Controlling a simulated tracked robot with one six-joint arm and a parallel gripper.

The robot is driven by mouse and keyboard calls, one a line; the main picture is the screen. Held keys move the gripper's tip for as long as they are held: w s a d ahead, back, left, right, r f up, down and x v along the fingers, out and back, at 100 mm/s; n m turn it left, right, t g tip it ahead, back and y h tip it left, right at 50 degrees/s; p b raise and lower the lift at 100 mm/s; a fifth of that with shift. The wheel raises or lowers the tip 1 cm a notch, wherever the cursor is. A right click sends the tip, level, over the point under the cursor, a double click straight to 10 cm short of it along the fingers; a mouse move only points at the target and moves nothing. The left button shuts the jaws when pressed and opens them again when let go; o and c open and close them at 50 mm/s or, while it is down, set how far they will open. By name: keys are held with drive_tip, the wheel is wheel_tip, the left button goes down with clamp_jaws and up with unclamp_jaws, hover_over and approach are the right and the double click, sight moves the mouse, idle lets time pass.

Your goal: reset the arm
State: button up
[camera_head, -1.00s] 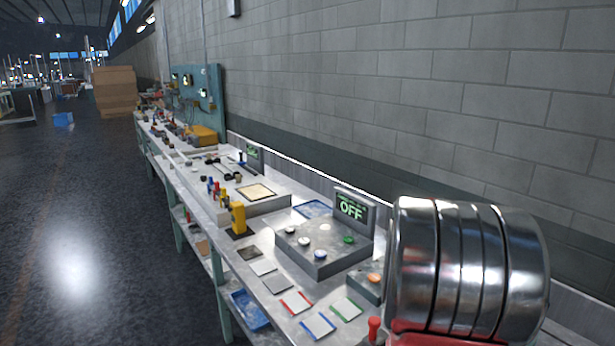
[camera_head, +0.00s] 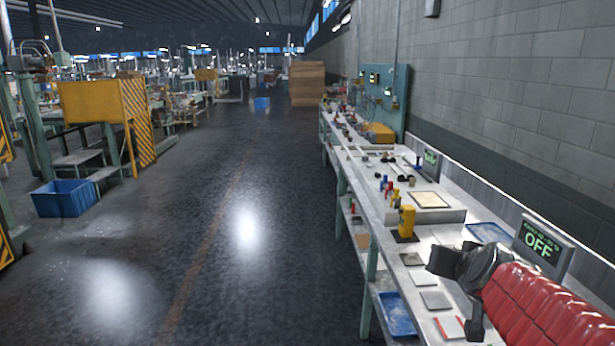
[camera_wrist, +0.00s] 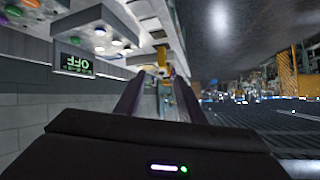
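My gripper (camera_wrist: 158,80) shows in the wrist view, its two dark fingers apart with a gap between them. Nothing is held in the gap; the wall and bench show past it. The wrist picture is upside down. The finger opening cannot be made out in the head view.
An OFF display (camera_head: 538,240) stands behind my arm. A yellow device (camera_head: 406,222) and several flat cards lie along the bench. A blue bin (camera_head: 398,313) sits on the lower shelf. A grey block wall runs along the right. The floor aisle (camera_head: 230,230) is clear.

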drive_tip(key=s+a+f+n+g+y, duration=0.1)
drive_tip(key=s+a+f+n+g, duration=0.1)
drive_tip(key=s+a, duration=0.6)
drive_tip(key=s+a+f+n+g+y, duration=0.2)
drive_tip(key=s+a+f, duration=0.5)
drive_tip(key=s, duration=0.5)
drive_tip(key=shift+s+a+f+n+g, duration=0.15)
drive_tip(key=shift+a+f+n+g, duration=0.1)
drive_tip(key=shift+a+n+g, duration=0.65)
drive_tip(key=shift+d, duration=0.15)
drive_tip(key=shift+c, duration=0.6)
